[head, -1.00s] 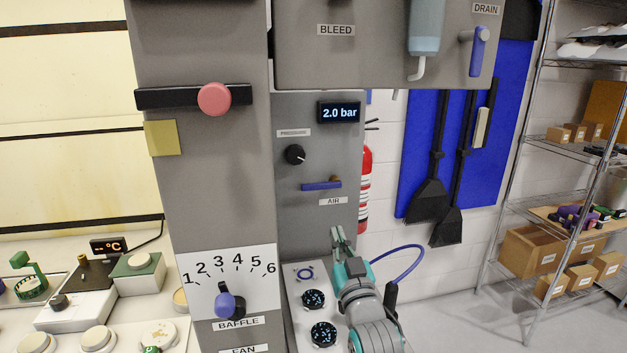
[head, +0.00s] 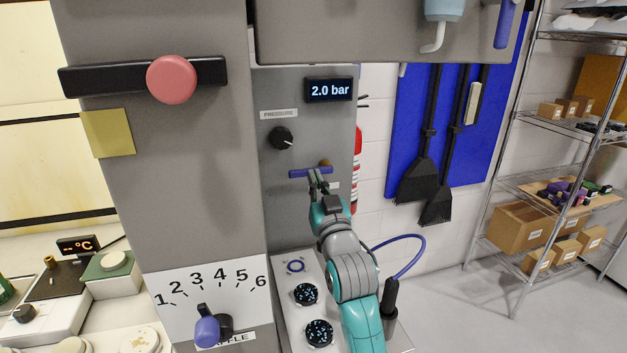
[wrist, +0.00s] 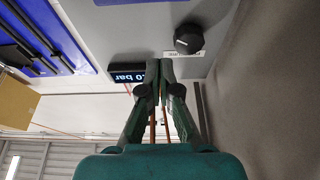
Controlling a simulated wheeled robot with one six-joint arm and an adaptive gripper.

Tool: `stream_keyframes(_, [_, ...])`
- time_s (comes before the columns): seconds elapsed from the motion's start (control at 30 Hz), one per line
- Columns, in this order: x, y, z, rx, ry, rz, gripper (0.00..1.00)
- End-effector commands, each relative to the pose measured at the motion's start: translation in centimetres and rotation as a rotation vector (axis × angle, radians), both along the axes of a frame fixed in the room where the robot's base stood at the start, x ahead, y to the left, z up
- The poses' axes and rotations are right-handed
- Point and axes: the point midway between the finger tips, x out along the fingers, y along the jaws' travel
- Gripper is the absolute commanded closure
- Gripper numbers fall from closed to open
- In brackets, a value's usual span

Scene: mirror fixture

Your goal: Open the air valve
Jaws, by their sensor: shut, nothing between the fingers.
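The air valve has a blue lever handle (head: 311,172) lying crosswise on the grey panel, with a brass stem (head: 326,162) behind it. The AIR label below it is mostly hidden by my gripper. My gripper (head: 316,174) is shut and empty, its fingertips overlapping the handle's lower edge in the head view. I cannot tell whether they touch it.
Above the valve are the black pressure knob (head: 280,138) and a display (head: 329,89) reading 2.0 bar. An overhanging grey box (head: 380,35) is above. The baffle column (head: 170,200) stands to the left. A blue hose (head: 412,262) curves at the right of my arm.

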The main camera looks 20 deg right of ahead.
Motion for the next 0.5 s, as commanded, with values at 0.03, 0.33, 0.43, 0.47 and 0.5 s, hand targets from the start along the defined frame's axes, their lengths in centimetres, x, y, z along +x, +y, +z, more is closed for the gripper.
stream_keyframes(0.03, [0.7, 0.0, 0.4, 0.0, -0.002, 0.0, 1.0])
stream_keyframes(0.33, [5.5, 0.0, 2.1, 0.0, -0.001, 0.0, 1.0])
stream_keyframes(0.43, [6.9, 0.0, 2.5, 0.0, -0.001, 0.0, 1.0])
stream_keyframes(0.47, [7.3, 0.0, 2.7, 0.0, -0.002, 0.0, 1.0])
stream_keyframes(0.5, [7.8, 0.0, 2.9, 0.0, -0.002, 0.0, 1.0])
